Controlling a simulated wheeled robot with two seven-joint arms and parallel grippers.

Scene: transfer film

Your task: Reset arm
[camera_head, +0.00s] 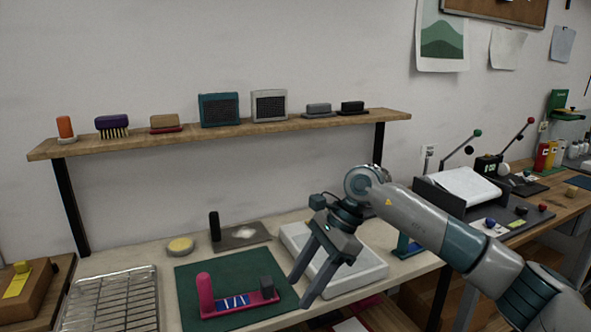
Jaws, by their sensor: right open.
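My right arm reaches in from the lower right. Its right gripper (306,290) is open and empty, with its two fingers pointing down and to the left. It hangs in front of the white tray (371,272) and just right of the pink tool (207,297), and it hides part of the tray. The pink tool has an upright rounded handle, a blue-and-white strip and a dark block, and lies on the green mat (188,274). I cannot tell how high the gripper is above the table. My left gripper does not show.
A wooden shelf (220,131) with brushes and boxes spans the wall. A wire rack (112,302) lies at the left of the table (150,257). A black-handled plate (240,236) and a yellow round pad (180,246) lie behind the mat. A press (466,186) stands at right.

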